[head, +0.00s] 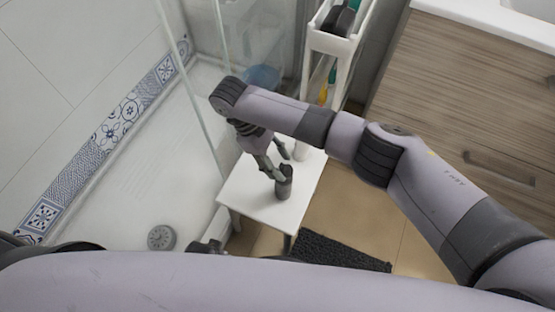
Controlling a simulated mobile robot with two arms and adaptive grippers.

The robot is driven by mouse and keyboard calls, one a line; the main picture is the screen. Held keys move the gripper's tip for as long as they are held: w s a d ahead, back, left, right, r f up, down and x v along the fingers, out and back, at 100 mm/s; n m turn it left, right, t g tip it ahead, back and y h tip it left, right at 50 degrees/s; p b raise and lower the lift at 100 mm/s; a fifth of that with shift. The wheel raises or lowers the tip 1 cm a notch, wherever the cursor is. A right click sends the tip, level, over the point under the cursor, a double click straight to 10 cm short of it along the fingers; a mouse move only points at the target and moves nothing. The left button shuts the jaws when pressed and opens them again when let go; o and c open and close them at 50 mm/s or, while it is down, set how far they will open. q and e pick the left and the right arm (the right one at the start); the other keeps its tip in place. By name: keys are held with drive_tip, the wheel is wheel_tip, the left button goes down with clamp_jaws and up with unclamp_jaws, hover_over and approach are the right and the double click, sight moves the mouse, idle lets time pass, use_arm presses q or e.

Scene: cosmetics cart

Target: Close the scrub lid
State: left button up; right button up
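A small dark cylindrical container (284,188) stands upright on a white side table (249,196); I take it to be the scrub. Its top is partly covered by my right gripper, and I cannot make out the lid or whether it is open or closed. My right gripper (280,166) points down over the table from the arm that comes in from the right. Its fingers are spread apart, with one fingertip at the top of the container; I cannot tell if they touch. My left gripper does not show clearly.
A white shelf cart (334,43) with bottles stands behind the table. A glass shower screen and shower tray (140,185) with a round drain (161,237) lie to the left. A wooden cabinet (465,110) is at the right. A dark mat (340,252) lies on the floor.

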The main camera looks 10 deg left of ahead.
drive_tip(key=shift+w+a+r, duration=0.1)
drive_tip(key=shift+a+r, duration=0.05)
drive_tip(key=shift+r, duration=0.15)
drive_tip(key=v, duration=1.1)
drive_tip(key=shift+r, duration=0.2)
